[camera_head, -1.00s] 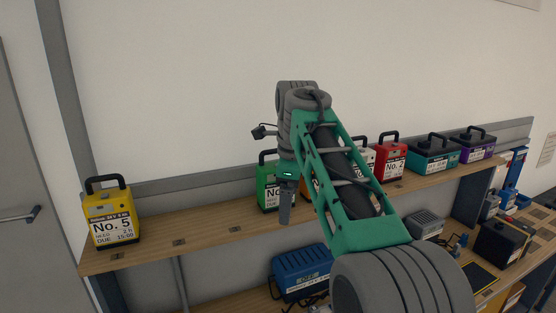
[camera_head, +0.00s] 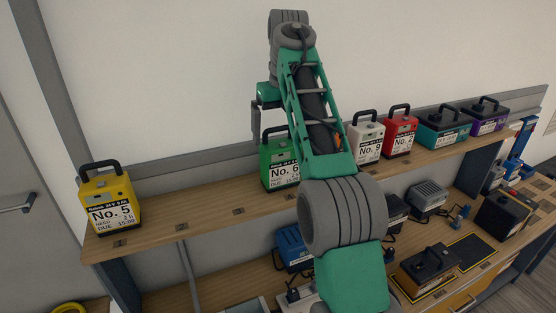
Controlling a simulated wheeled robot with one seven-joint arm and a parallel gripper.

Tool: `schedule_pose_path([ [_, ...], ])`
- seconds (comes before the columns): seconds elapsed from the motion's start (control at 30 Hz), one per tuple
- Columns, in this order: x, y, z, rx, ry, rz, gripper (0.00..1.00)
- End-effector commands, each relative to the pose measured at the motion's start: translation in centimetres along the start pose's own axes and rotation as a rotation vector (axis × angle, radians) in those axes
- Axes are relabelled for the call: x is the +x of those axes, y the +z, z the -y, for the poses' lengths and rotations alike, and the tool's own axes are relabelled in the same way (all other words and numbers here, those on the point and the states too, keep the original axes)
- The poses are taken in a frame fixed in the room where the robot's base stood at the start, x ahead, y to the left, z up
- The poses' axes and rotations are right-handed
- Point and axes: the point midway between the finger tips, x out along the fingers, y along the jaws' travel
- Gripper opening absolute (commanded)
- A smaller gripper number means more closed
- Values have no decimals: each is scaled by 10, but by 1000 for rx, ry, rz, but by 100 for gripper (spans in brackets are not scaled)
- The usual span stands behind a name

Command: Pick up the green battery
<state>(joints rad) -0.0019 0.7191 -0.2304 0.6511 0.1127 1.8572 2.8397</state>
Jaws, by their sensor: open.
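The green battery (camera_head: 277,167) stands upright on the wooden upper shelf, with a black handle on top and a white label reading No. 6. My arm hides its right edge. My gripper (camera_head: 256,138) hangs from the arm's end, above and a little left of the green battery in the picture. It points down and looks empty. The gap between its fingers cannot be made out, and nor can its depth from the battery.
On the upper shelf (camera_head: 200,208), the yellow battery (camera_head: 110,203) is far left. The white battery (camera_head: 365,139), red battery (camera_head: 400,137), teal battery (camera_head: 442,130) and purple battery (camera_head: 485,117) stand right. A blue box (camera_head: 291,247) sits below. Shelf space left of the green battery is clear.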

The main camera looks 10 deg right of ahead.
Motion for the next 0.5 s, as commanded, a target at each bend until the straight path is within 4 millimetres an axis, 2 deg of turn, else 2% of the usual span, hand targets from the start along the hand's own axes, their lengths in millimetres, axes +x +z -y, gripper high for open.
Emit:
schedule_pose_path([
  [0.27,25,-4,4,7,-3,-1,100],
  [0.4,53,-6,1,5,-2,-2,100],
  [0.5,62,-5,1,3,-2,0,100],
])
